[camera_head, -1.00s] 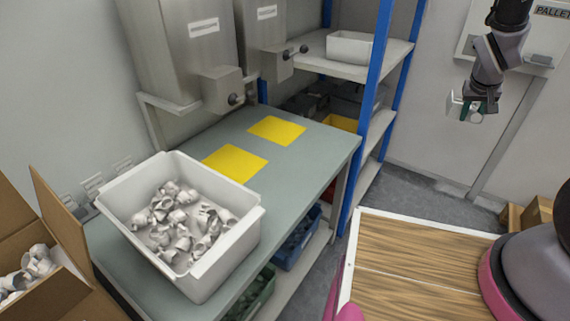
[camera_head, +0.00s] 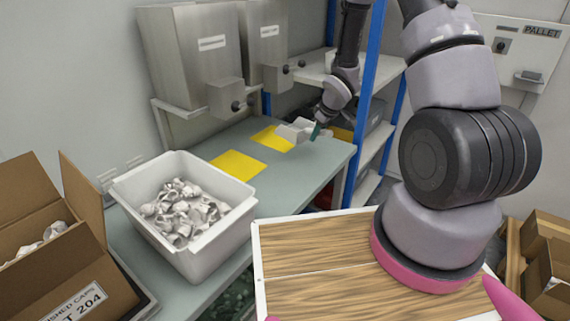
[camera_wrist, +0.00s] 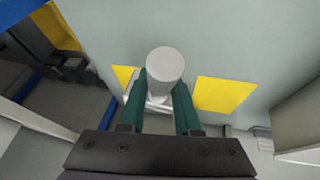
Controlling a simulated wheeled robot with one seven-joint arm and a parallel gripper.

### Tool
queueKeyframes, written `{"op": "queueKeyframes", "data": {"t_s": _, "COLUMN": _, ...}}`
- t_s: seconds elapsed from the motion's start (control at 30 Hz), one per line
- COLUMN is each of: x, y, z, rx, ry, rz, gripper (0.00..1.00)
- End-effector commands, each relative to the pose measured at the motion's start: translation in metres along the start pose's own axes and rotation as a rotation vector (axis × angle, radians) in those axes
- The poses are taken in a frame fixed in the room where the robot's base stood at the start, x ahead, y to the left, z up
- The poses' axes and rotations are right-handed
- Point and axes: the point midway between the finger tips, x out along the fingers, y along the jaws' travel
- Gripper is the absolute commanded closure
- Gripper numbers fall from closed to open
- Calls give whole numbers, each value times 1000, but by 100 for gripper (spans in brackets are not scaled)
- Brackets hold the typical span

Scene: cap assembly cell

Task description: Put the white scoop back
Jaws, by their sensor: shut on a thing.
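My gripper (camera_head: 314,132) is shut on the white scoop (camera_head: 293,131), out over the back part of the grey-green bench. In the wrist view the scoop (camera_wrist: 165,66) sits between the two green fingers (camera_wrist: 160,108), its round end facing up toward the camera. In the head view it overlaps the far yellow mat (camera_head: 266,138); in the wrist view a yellow corner (camera_wrist: 122,75) shows left of it, the rest hidden by scoop and finger. The near yellow mat (camera_head: 237,165) is bare. I cannot tell whether the scoop touches the bench.
A white tub (camera_head: 240,213) of white caps stands on the bench's near end. Two steel dispensers (camera_head: 187,60) hang over the bench's back. A blue-post shelf unit (camera_head: 372,62) stands close to my arm. An open cardboard box (camera_head: 45,235) is at left.

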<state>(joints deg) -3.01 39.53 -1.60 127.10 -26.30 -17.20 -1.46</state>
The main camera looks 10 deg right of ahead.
Motion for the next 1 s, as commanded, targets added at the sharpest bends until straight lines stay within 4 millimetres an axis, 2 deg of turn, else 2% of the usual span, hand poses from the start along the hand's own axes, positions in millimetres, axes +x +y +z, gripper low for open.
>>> {"op": "queueKeyframes", "data": {"t_s": 0.03, "x": 8, "y": -3, "z": -3, "rx": -50, "ry": 7, "rz": -26, "gripper": 100}}
{"op": "queueKeyframes", "data": {"t_s": 0.23, "x": 23, "y": -14, "z": -9, "rx": -171, "ry": 15, "rz": -79, "gripper": 100}}
{"op": "queueKeyframes", "data": {"t_s": 0.5, "x": 64, "y": -23, "z": 10, "rx": -181, "ry": 13, "rz": -84, "gripper": 100}}
{"op": "queueKeyframes", "data": {"t_s": 0.73, "x": 81, "y": -26, "z": 17, "rx": -178, "ry": 13, "rz": -82, "gripper": 100}}
{"op": "queueKeyframes", "data": {"t_s": 0.9, "x": 104, "y": -31, "z": 28, "rx": -179, "ry": 13, "rz": -83, "gripper": 100}}
{"op": "queueKeyframes", "data": {"t_s": 1.0, "x": 110, "y": -31, "z": 31, "rx": -179, "ry": 14, "rz": -81, "gripper": 100}}
